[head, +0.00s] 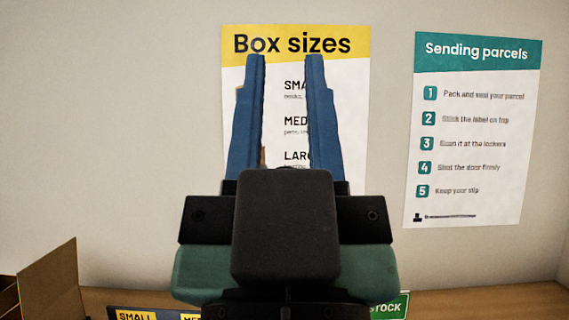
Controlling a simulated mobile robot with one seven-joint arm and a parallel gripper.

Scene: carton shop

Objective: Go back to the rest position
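My gripper (286,75) is in the middle of the head view, with its two blue fingers pointing up. The fingers stand well apart, and nothing shows held between their tips. The gripper is raised in front of the wall and hides part of the Box sizes poster (345,100). A small brown patch shows low between the fingers; I cannot tell what it is.
The Sending parcels poster (475,130) hangs on the wall at right. A wooden surface (490,305) runs along the bottom. An open cardboard carton (52,280) stands at lower left. A dark label strip (150,314) and a green STOCK sign (392,307) are partly hidden behind my gripper.

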